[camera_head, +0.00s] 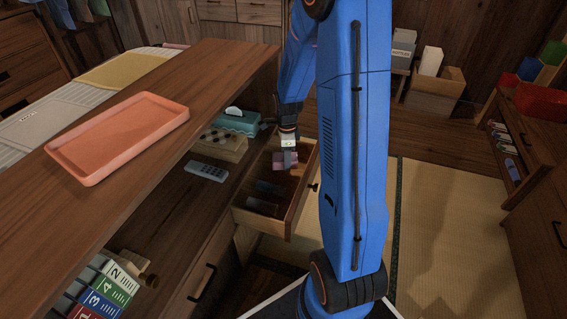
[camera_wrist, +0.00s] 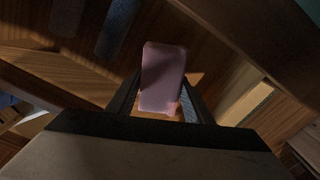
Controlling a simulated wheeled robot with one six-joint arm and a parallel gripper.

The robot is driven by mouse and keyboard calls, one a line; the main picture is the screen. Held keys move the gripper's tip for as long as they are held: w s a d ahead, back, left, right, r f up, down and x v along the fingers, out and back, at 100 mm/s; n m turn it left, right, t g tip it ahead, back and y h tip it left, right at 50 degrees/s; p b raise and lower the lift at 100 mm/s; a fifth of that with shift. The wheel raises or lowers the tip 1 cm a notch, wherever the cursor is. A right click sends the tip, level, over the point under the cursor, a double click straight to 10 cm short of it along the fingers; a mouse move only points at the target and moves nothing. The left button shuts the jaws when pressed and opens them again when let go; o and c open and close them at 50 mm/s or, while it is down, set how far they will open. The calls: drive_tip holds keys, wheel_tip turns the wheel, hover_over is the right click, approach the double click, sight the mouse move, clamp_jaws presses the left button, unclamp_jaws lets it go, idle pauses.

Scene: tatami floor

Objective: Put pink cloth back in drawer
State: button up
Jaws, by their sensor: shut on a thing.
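The pink cloth (camera_wrist: 163,78) is a small folded block between the two fingers of my gripper (camera_wrist: 160,100) in the wrist view. My gripper (camera_head: 287,160) is shut on it, and the cloth (camera_head: 279,159) shows at the fingertips in the head view. The drawer (camera_head: 292,215) is pulled open below the wooden counter. My gripper points down at the far part of the drawer's opening. I cannot tell whether the cloth touches the drawer floor. Dark folded items (camera_head: 262,206) lie in the near part of the drawer.
A coral tray (camera_head: 120,135) sits on the countertop. On the shelf below are a grey remote (camera_head: 206,171), a teal tissue box (camera_head: 238,122) and a beige box with dark holes (camera_head: 219,146). Numbered books (camera_head: 97,296) stand at lower left. Tatami floor (camera_head: 450,235) is clear at right.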

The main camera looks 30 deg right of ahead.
wheel_tip(320, 180, down, 4)
drive_tip(key=shift+f, duration=0.2)
drive_tip(key=shift+w+d+f, duration=0.2)
drive_tip(key=shift+w, duration=0.45)
drive_tip(key=shift+w+d+f, duration=0.2)
drive_tip(key=shift+w+f, duration=0.05)
drive_tip(key=shift+w, duration=0.4)
drive_tip(key=shift+w+d+f, duration=0.2)
drive_tip(key=shift+w, duration=0.45)
drive_tip(key=o, duration=1.1)
drive_tip(key=shift+f, duration=0.1)
